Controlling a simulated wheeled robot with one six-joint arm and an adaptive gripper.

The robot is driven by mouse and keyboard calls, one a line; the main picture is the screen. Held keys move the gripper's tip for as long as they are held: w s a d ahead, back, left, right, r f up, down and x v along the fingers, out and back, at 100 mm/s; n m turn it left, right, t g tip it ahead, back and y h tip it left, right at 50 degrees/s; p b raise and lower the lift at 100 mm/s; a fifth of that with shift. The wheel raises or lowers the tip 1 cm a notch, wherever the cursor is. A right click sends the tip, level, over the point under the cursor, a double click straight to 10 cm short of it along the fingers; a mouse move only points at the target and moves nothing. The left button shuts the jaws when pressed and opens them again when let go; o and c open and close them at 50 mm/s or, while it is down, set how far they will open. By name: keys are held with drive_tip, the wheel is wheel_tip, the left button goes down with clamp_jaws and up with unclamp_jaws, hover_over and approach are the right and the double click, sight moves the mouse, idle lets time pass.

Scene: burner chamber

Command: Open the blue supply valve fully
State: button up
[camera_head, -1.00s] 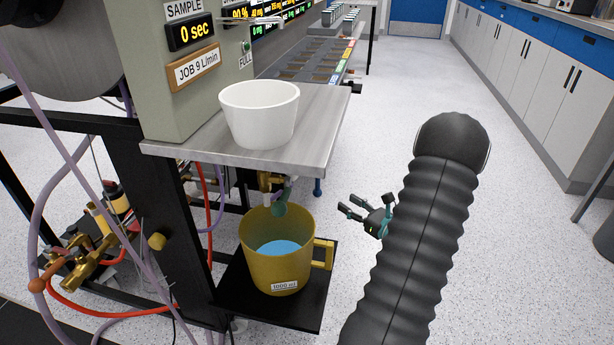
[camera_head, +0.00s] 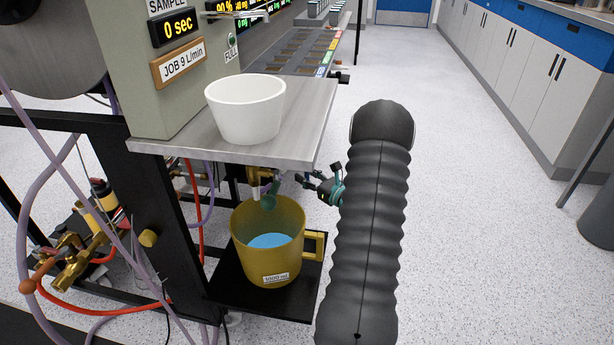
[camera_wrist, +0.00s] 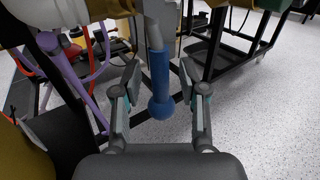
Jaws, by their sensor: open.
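The blue supply valve's handle (camera_wrist: 162,98) hangs down from a grey stem in the wrist view, with its rounded end toward me. My gripper (camera_wrist: 160,77) is open, with one finger on each side of the handle in that view. Neither finger visibly touches it, and I cannot tell how deep it sits between them. In the head view my gripper (camera_head: 309,182) is below the right edge of the metal shelf, just right of the yellow jug. I cannot make out the blue handle there.
The yellow jug (camera_head: 257,220) with blue liquid stands on a black platform (camera_head: 235,293) below the metal shelf (camera_head: 300,130). A white bowl (camera_head: 245,108) is on the shelf. Purple hoses (camera_wrist: 70,75) run at left in the wrist view.

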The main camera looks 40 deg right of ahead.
clamp_jaws()
drive_tip(key=shift+d+f, duration=0.1)
idle(0.3)
